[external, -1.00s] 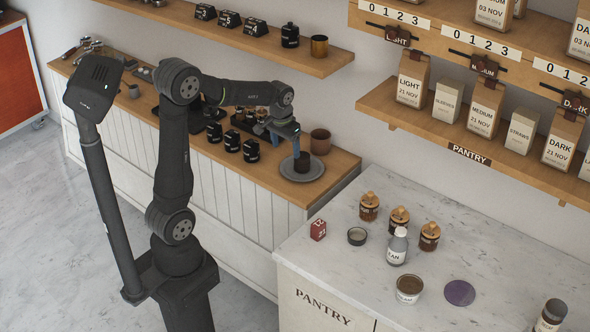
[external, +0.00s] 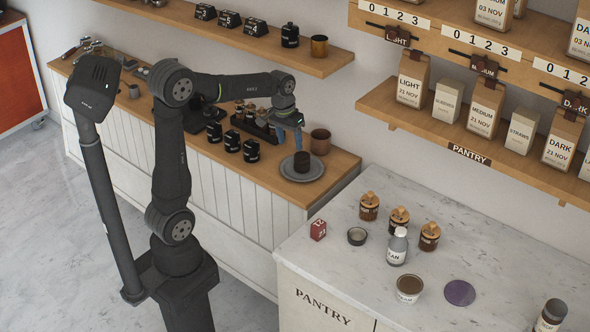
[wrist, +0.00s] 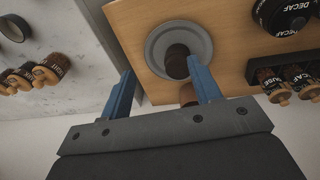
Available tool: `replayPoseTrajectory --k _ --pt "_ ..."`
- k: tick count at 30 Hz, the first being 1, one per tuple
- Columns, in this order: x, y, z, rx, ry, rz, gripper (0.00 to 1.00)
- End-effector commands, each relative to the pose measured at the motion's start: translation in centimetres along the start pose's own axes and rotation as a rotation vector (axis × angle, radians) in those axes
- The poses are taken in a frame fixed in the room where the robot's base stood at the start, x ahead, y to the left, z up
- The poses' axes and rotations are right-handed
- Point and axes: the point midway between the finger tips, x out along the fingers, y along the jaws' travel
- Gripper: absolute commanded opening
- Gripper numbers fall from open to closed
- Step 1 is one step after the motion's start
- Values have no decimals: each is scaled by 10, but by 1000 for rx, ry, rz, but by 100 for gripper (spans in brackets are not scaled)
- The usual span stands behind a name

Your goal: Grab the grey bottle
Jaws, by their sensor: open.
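The grey bottle (external: 397,247), with a white cap and a label, stands upright on the white marble pantry counter. My gripper (external: 291,138) is far from it, to the left over the wooden counter, above a dark cup (external: 302,162) on a round grey plate (external: 288,172). In the wrist view my gripper (wrist: 163,82) has its blue fingers spread apart with nothing held. The dark cup (wrist: 177,64) shows there beyond the fingers. I cannot make out the bottle clearly in the wrist view.
Around the bottle are wooden-lidded jars (external: 430,237), a dark-rimmed bowl (external: 357,236), a red box (external: 318,229), a tub (external: 408,288) and a purple disc (external: 460,292). A brown cup (external: 320,141) stands near my gripper.

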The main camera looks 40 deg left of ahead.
Motion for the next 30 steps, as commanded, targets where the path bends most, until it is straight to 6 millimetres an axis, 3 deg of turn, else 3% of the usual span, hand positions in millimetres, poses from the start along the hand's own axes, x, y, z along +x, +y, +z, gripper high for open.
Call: replayPoseTrajectory --k 3,8,12,18,24,30 --pt "20 46 20 -80 -74 150 57" --pt "36 113 50 -224 -200 367 57" --pt "39 169 76 -378 -335 553 57" --pt "33 236 103 -626 -545 783 57" --pt "21 284 117 -905 -763 970 57" --pt "14 311 119 -1199 -965 1116 57"
